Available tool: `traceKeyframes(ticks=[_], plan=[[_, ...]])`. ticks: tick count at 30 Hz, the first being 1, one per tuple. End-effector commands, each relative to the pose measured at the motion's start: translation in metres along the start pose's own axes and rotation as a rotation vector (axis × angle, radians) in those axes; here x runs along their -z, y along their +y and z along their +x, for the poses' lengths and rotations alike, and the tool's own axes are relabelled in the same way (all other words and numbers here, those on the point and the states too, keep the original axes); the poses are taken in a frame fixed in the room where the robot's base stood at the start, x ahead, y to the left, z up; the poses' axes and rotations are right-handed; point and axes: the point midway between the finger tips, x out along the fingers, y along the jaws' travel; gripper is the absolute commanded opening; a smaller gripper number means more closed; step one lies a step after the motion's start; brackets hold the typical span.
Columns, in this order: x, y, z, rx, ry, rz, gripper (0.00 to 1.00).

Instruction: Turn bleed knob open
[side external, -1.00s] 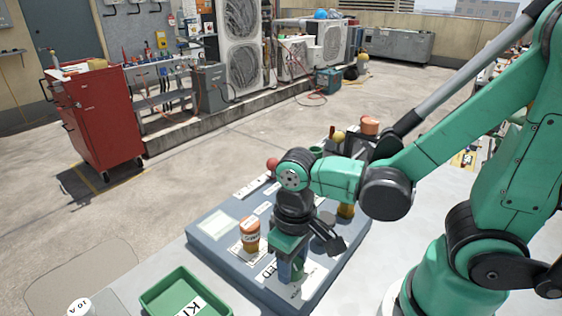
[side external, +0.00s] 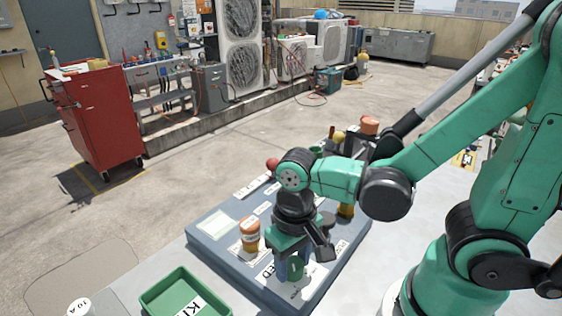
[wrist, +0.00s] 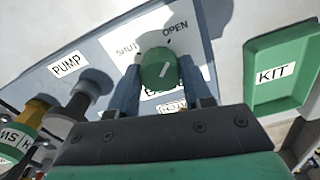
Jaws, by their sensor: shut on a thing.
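The bleed knob is a round green knob (wrist: 160,68) with a short white pointer mark, in the wrist view. It stands on a white plate lettered SHUT on the left and OPEN at the upper right. Its pointer is tilted, with its upper end toward the left; which word it meets is unclear. My gripper (wrist: 161,88) has its blue fingers on either side of the knob, shut on it. In the side view my gripper (side external: 292,266) points down at the panel's near part, and the green knob (side external: 295,268) shows partly between the fingers.
The blue-grey panel (side external: 208,245) carries an orange capped post (side external: 249,236) left of my gripper, with other fittings behind. A green KIT tray (wrist: 279,72) lies beside the panel. A white round item (side external: 79,307) is at the lower left edge.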

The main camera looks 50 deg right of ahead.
Motion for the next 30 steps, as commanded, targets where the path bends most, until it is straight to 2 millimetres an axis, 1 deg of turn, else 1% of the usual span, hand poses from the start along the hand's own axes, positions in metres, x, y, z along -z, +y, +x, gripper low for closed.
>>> traceKeyframes(ticks=[1, 2, 3, 4, 13, 17, 30], plan=[[0.000, 0.000, 0.000, 0.001, 0.001, 0.002, 0.49], [0.000, 0.000, 0.000, 0.001, 0.001, 0.001, 0.58], [0.000, 0.000, 0.000, 0.001, 0.001, 0.001, 0.69], [0.000, 0.000, 0.000, 0.001, 0.000, 0.001, 0.76], [0.000, 0.000, 0.000, 0.000, 0.000, 0.000, 0.76], [0.000, 0.000, -0.005, 0.000, 0.000, 0.000, 0.76], [0.001, 0.000, -0.047, 0.000, 0.000, 0.000, 0.76]])
